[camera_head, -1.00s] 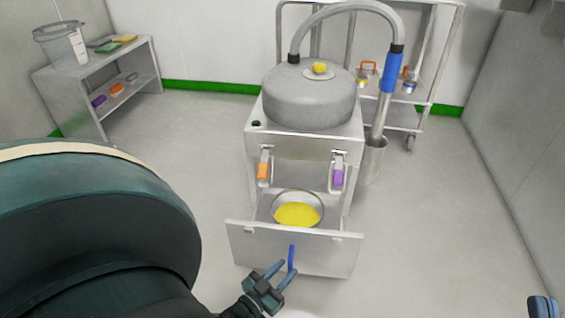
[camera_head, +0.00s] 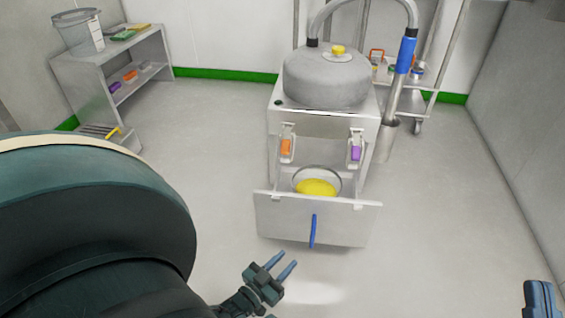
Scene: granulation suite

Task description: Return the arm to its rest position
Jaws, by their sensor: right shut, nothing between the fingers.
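My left gripper (camera_head: 286,262) is in the lower middle of the head view. Its two blue-grey fingers are apart with nothing between them. It is below and left of the blue handle (camera_head: 313,231) on the pulled-out drawer front (camera_head: 275,215), with clear floor showing between them. My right gripper (camera_head: 540,298) shows only partly at the bottom right corner. It is shut and empty, well away from the machine. My large dark teal arm link fills the lower left and hides the floor there.
The steel machine (camera_head: 325,124) has a grey domed lid (camera_head: 327,82); a bowl of yellow material (camera_head: 317,187) sits in its open drawer. A shelf unit (camera_head: 75,84) stands at left, a low step (camera_head: 120,139) before it, a trolley (camera_head: 432,98) behind. The right floor is clear.

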